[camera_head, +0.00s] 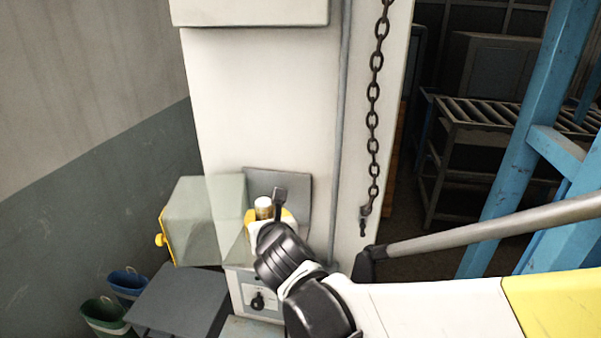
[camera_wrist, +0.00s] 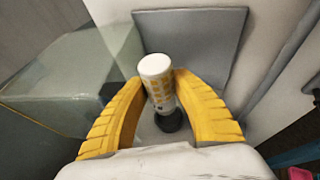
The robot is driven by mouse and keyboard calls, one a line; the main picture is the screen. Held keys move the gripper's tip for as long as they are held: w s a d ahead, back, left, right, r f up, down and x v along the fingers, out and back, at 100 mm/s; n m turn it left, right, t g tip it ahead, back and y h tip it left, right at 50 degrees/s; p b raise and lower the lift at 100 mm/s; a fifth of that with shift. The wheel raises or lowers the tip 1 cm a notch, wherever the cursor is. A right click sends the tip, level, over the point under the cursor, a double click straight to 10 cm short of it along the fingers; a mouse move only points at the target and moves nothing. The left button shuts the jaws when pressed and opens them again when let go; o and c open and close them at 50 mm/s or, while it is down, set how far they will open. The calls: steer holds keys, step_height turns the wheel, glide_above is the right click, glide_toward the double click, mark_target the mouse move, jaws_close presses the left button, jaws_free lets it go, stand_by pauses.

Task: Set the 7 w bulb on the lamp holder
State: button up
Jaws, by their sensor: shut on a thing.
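The bulb (camera_wrist: 156,68) is white with a yellow-patterned body, and it stands nearly upright between the yellow fingers of my gripper (camera_wrist: 161,88). The fingers are shut on its sides. A dark round piece (camera_wrist: 170,122), seemingly the lamp holder, shows directly under the bulb; I cannot tell whether the bulb is seated in it. In the head view the bulb's pale top (camera_head: 263,202) shows above my yellow fingers (camera_head: 270,215), while my dark wrist hides what is below. A control box (camera_head: 243,292) with a black knob stands under them.
A clear cover (camera_head: 208,210) with a yellow knob (camera_head: 160,240) stands to the left. A grey panel (camera_head: 296,188) is close behind the bulb. A hanging chain (camera_head: 374,100) is to the right. A grey table (camera_head: 178,300) and blue (camera_head: 127,284) and green (camera_head: 105,316) bins are lower left.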

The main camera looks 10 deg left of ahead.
step_height(320, 180, down, 4)
steer(key=shift+w+r+b, duration=0.15)
steer(key=shift+b, duration=0.9)
stand_by(0.7)
steer(key=shift+f+b, duration=0.6)
steer(key=shift+b, duration=0.25)
steer(key=o, duration=0.8)
steer(key=p+v, duration=0.4)
steer(key=v, duration=0.7)
